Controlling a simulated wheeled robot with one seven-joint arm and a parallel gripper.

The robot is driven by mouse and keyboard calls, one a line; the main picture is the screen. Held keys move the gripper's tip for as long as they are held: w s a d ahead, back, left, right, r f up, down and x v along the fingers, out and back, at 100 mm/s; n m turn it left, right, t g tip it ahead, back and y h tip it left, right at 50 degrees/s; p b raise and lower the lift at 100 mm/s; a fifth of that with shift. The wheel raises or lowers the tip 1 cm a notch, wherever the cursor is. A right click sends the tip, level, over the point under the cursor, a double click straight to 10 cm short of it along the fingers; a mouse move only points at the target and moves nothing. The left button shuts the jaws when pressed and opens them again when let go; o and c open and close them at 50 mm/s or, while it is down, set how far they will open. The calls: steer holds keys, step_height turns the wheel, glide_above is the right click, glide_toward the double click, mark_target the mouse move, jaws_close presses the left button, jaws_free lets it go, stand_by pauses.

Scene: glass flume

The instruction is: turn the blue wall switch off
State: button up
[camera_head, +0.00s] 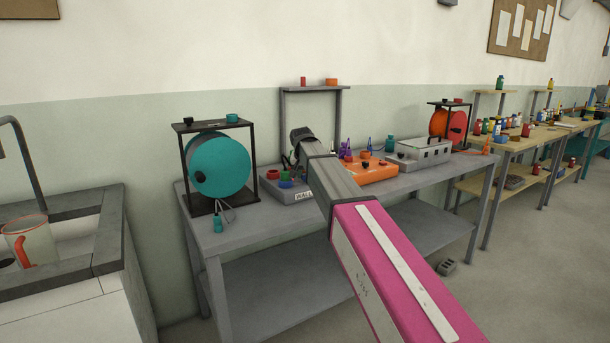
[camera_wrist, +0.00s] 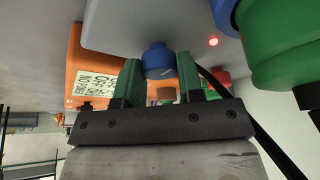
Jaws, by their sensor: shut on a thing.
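In the wrist view a blue knob (camera_wrist: 158,60), the blue switch, stands on a grey box (camera_wrist: 120,22). My gripper (camera_wrist: 158,66) has its two green fingers on either side of the knob and is shut on it. A red light (camera_wrist: 213,42) glows on the box close by. In the head view the grey box (camera_head: 290,193) sits on the grey bench with a label (camera_head: 303,196) that starts with "WALL". My arm hides the knob and most of the gripper there.
A green piece (camera_wrist: 275,45) with blue behind it stands close to the right of my gripper. An orange box (camera_head: 368,172) with small parts is beside the grey box. A teal reel (camera_head: 218,167) in a black frame stands to the left. A sink (camera_head: 75,235) is further left.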

steer(key=n, duration=0.2)
steer(key=n+y, duration=0.1)
steer(key=n, duration=0.1)
steer(key=shift+d+y, duration=0.1)
steer(key=shift+y, duration=0.2)
steer(key=n, duration=0.2)
steer(key=n+y, duration=0.1)
steer(key=n, duration=0.1)
steer(key=shift+n+g+y, duration=0.3)
steer(key=n+g+y, duration=0.1)
steer(key=n, duration=0.3)
steer(key=shift+w+n, duration=0.15)
steer(key=shift+n, duration=0.15)
steer(key=n+g, duration=0.1)
steer(key=n, duration=0.3)
steer(key=shift+g+y, duration=0.4)
steer(key=shift+n, duration=0.3)
steer(key=o, duration=0.9)
steer(key=shift+d, duration=0.1)
